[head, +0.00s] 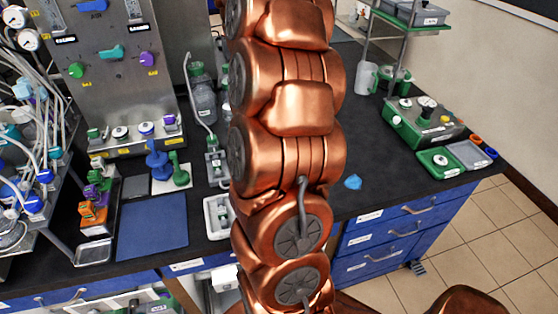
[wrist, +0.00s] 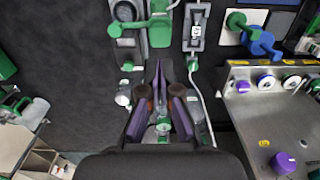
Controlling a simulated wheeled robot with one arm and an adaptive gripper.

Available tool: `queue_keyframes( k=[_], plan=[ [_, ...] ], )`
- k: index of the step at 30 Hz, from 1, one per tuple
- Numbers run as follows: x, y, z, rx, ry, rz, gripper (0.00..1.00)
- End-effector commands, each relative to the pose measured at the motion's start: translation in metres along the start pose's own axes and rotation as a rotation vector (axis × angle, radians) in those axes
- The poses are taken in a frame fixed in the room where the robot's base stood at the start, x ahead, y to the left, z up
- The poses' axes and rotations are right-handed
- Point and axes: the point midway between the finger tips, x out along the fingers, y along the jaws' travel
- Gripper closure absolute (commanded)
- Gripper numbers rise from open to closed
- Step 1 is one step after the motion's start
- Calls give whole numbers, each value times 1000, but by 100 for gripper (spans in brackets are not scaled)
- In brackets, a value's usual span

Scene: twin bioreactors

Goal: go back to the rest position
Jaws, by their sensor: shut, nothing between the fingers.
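My gripper (wrist: 160,78) shows in the wrist view with its two dark, purple-edged fingers closing toward each other at the tips. It is shut and holds nothing. Below and around it, bottles and green-capped fittings on the dark bench show past the fingers; whether any touches a finger I cannot tell. In the head view my copper arm stands upright through the middle, and my gripper is not visible there.
The dark bench (head: 357,199) carries a blue mat (head: 152,226), a blue valve-like part (head: 158,160), a green one (head: 180,170) and a glass bottle (head: 203,100). A steel panel (head: 105,92) stands at left. A green device (head: 425,122) sits at right.

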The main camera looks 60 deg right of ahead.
Motion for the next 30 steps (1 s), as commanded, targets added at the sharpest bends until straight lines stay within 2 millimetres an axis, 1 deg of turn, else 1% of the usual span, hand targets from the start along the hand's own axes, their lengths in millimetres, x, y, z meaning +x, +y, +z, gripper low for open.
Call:
queue_keyframes(
  k=[13,15,17,20,23,24,27,30],
  plan=[
    [1,0,0,-1,-1,0,100],
    [1,-4,2,-10,-1,0,100],
    [2,-12,7,-29,-4,0,100],
    [4,-35,23,-87,-10,-2,100],
    [9,-64,49,-167,-23,1,100],
    [11,-76,61,-199,-24,1,100],
    [19,-101,91,-276,-35,3,100],
    [28,-120,124,-347,-48,6,100]
  ],
)
